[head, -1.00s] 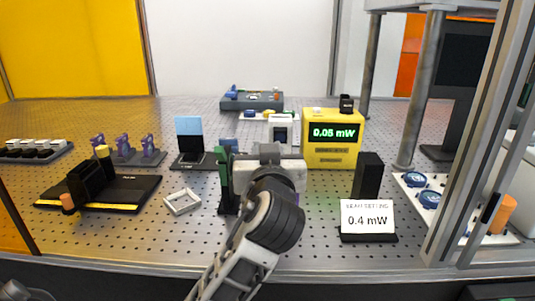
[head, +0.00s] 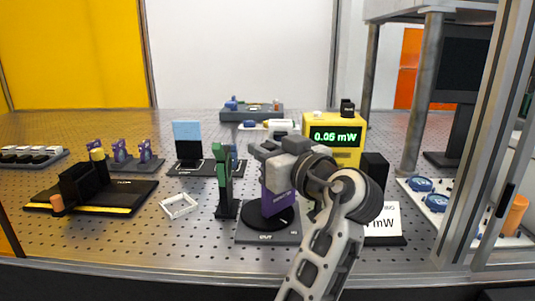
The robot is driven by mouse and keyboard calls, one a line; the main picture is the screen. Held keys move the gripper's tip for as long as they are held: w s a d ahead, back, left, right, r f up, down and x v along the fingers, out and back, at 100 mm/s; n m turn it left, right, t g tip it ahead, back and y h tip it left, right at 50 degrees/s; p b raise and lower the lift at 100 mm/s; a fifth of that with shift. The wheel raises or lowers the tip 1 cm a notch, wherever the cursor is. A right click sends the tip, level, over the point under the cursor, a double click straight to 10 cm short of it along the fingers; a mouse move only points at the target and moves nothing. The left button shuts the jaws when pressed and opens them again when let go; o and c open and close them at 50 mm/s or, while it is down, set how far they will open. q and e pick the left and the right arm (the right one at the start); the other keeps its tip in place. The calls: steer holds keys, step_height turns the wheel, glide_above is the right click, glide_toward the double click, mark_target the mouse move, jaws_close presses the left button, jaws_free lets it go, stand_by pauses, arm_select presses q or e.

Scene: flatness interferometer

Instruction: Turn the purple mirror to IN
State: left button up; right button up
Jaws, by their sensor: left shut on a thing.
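The purple mirror (head: 278,203) stands upright on a round black turntable (head: 257,220) over a grey base plate (head: 268,237). The gripper hides the mirror's upper part, and my arm covers the right side of the mount. My right gripper is not in view.
A green-topped black post (head: 223,180) stands close left of the mirror. A black block (head: 375,172) and a half-hidden white sign (head: 390,220) stand right. A white frame (head: 178,206) lies left, with bare table around it.

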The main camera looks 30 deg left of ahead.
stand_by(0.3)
arm_select(q)
steer(key=o, duration=1)
steer(key=shift+c, duration=0.2)
steer(key=b+v, duration=0.2)
steer(key=v, duration=1.4)
steer(key=shift+w, duration=0.15)
